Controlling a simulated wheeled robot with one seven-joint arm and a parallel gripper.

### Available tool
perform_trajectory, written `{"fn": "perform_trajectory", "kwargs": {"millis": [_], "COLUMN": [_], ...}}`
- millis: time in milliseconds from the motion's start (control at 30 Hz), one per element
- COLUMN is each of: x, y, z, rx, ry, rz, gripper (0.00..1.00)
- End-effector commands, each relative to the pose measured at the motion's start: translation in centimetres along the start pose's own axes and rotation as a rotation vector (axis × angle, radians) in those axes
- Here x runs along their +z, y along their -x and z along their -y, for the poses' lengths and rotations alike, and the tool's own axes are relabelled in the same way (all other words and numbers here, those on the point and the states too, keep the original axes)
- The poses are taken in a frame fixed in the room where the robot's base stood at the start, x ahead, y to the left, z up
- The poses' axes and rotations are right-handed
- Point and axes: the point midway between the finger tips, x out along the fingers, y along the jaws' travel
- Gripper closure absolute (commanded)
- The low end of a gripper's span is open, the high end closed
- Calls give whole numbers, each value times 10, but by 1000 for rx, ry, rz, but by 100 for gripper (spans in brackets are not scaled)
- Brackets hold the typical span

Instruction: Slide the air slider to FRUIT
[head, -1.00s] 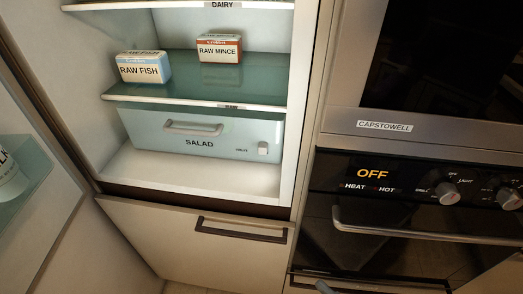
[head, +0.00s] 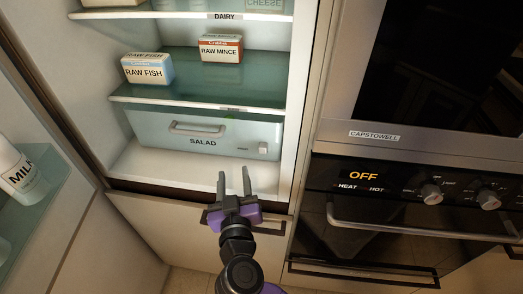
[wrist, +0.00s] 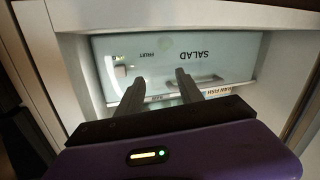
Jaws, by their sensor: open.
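The pale blue SALAD drawer (head: 150,126) sits shut at the bottom of the open fridge. The air slider's small pale knob (head: 263,148) is at the right of its front, with a small label (head: 242,149) to its left. In the wrist view the drawer appears upside down; the knob (wrist: 121,72) is at the left and the label, seemingly FRUIT, (wrist: 147,55) is to its right. My gripper (head: 233,171) is open and empty, in front of the drawer, lower and left of the knob in the head view. Its fingers (wrist: 160,79) appear apart from the drawer.
A glass shelf (head: 190,88) with RAW FISH (head: 146,70) and RAW MINCE (head: 221,49) is above the drawer. The fridge's right wall (head: 299,100) stands close to the knob. A lower panel with a dark handle (head: 270,230) is below; an oven (head: 400,215) is at right.

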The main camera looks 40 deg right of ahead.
Motion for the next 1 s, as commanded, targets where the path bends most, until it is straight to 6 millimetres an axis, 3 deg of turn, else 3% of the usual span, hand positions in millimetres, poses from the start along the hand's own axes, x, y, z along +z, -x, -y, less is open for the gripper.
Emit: {"fn": "perform_trajectory", "kwargs": {"millis": [100, 233, 433, 800, 1000], "x": [4, 5, 5, 4, 5], "y": [0, 5, -2, -53, -68], "z": [-29, -52, -59, -73, -77], "rx": [158, 256, 272, 271, 269], "ry": [-60, -141, -197, -195, -195], "rz": [-20, -42, -44, -42, -42], "gripper": [56, 56, 56, 56, 56]}}
